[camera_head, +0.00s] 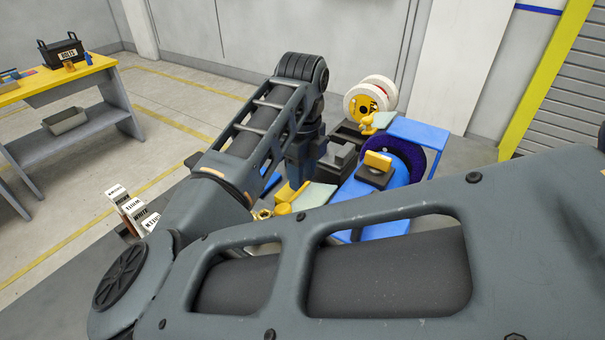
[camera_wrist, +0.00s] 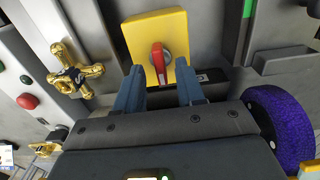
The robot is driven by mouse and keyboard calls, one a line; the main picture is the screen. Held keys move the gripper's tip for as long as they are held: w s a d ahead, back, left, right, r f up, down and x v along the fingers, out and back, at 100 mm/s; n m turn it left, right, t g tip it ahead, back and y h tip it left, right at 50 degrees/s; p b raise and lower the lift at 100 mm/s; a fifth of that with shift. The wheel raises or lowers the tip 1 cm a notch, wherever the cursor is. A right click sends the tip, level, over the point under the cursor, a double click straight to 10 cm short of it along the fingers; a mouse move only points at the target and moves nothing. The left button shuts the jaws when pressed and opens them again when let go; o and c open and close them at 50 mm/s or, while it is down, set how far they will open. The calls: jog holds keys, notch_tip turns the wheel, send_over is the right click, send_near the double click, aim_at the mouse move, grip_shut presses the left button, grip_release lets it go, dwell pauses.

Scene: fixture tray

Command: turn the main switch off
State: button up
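The main switch shows in the wrist view as a red handle (camera_wrist: 159,62) on a yellow plate (camera_wrist: 138,32). The handle stands roughly upright in the picture, tilted slightly. My gripper (camera_wrist: 159,82) is open, its two blue-grey fingers apart, one on each side of the handle's lower end. I cannot tell whether the fingertips reach past the handle, and neither finger clearly touches it. In the head view my arm blocks much of the work area, and I cannot make out the switch there.
Brass valve fittings (camera_wrist: 75,72) and a red button (camera_wrist: 27,101) sit left of the switch. A purple ring (camera_wrist: 285,122) is at right. In the head view, a yellow-topped table (camera_head: 60,76) stands at left and a white-and-yellow reel (camera_head: 364,101) beyond my arm.

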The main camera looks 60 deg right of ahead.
jog(key=shift+f, duration=0.65)
grip_shut()
